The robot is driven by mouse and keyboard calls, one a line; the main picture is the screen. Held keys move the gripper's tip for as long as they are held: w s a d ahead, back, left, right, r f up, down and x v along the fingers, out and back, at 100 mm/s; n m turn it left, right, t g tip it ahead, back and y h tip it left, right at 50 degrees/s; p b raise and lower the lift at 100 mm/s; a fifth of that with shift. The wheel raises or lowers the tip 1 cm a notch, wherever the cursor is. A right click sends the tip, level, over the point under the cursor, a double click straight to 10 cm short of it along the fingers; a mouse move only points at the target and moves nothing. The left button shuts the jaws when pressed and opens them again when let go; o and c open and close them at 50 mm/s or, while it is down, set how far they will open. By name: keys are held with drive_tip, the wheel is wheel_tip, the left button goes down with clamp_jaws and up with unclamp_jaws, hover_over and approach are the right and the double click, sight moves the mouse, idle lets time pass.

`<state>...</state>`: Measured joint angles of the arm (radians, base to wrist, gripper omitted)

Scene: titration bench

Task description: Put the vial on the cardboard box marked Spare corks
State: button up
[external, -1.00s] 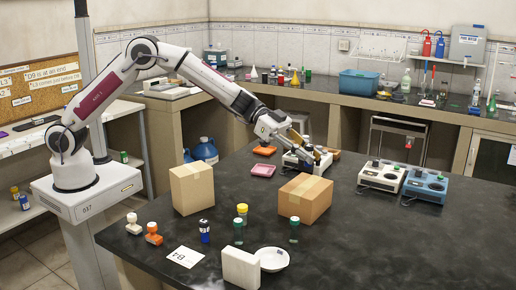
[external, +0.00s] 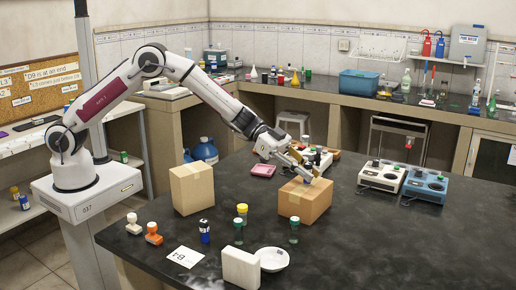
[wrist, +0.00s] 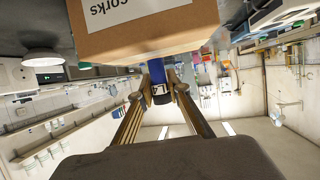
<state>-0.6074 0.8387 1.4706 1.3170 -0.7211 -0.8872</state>
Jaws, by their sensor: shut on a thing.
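My gripper (external: 306,174) is low over the far part of the right cardboard box (external: 303,203) in the external view. In the wrist view, the fingers (wrist: 158,93) are shut on a vial (wrist: 158,76) with a blue body and a dark, white-lettered part. The same box (wrist: 140,44) fills the top of the wrist view, and its label shows "corks". The vial overlaps the box edge there; I cannot tell whether it touches the box. The external view is too small to show the vial clearly.
A second cardboard box (external: 192,189) stands to the left. A pink tray (external: 263,170) and a white instrument (external: 318,160) lie behind my gripper. Several capped vials, a white block (external: 241,267) and a white dish (external: 272,259) are at the front. The right front bench is clear.

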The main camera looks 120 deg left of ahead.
drive_tip(key=shift+f, duration=0.35)
drive_tip(key=o, duration=1)
drive_tip(key=shift+c, duration=0.2)
drive_tip(key=shift+r, duration=0.2)
drive_tip(key=shift+s+r, duration=0.1)
drive_tip(key=shift+s, duration=0.1)
drive_tip(key=v, duration=1.1)
drive_tip(key=shift+s, duration=0.3)
drive_tip(key=shift+a, duration=0.1)
drive_tip(key=shift+r, duration=0.1)
